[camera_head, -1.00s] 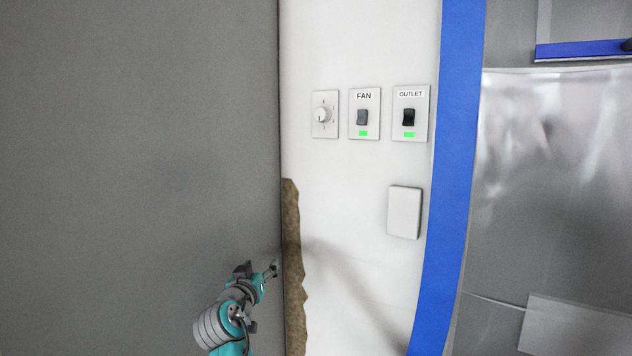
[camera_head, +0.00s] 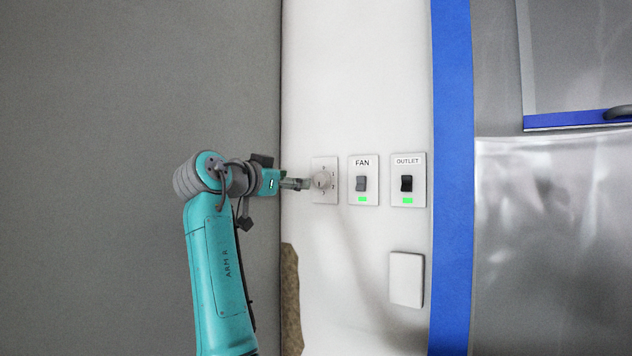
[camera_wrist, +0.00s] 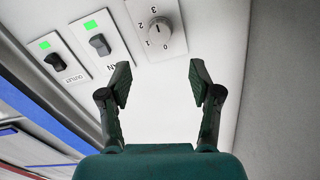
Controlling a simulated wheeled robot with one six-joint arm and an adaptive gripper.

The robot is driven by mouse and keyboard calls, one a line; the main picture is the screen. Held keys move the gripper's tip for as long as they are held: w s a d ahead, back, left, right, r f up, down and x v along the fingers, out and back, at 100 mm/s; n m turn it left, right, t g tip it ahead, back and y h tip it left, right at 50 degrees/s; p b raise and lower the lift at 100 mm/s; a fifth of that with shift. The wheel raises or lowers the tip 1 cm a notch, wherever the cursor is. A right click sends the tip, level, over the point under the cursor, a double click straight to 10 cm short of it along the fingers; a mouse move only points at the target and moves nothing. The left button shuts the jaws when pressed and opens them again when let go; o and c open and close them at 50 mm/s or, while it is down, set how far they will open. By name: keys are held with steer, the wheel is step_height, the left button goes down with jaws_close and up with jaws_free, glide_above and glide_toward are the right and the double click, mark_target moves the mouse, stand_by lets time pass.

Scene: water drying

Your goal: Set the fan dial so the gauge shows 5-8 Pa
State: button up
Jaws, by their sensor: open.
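The fan dial (camera_head: 322,181) is a round grey-white knob on a wall plate, left of the FAN switch (camera_head: 361,184). My gripper (camera_head: 306,184) is at the left edge of the dial's plate in the head view. In the wrist view the dial (camera_wrist: 158,28) shows a dark pointer line and printed numbers 0 to 3 around it. My gripper (camera_wrist: 159,85) is open there, with bare wall between its fingers and the dial beyond the tips. No gauge shows in either view.
The OUTLET switch (camera_head: 406,184) and FAN switch both have green lights. A blank cover plate (camera_head: 406,279) is below them. Blue tape (camera_head: 451,150) edges clear plastic sheeting (camera_head: 550,230) at right. A grey panel (camera_head: 110,120) fills the left.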

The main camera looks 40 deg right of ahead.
mark_target(319, 180)
steer(key=x, duration=1)
steer(key=shift+d+f, duration=0.1)
steer(key=c, duration=1.1)
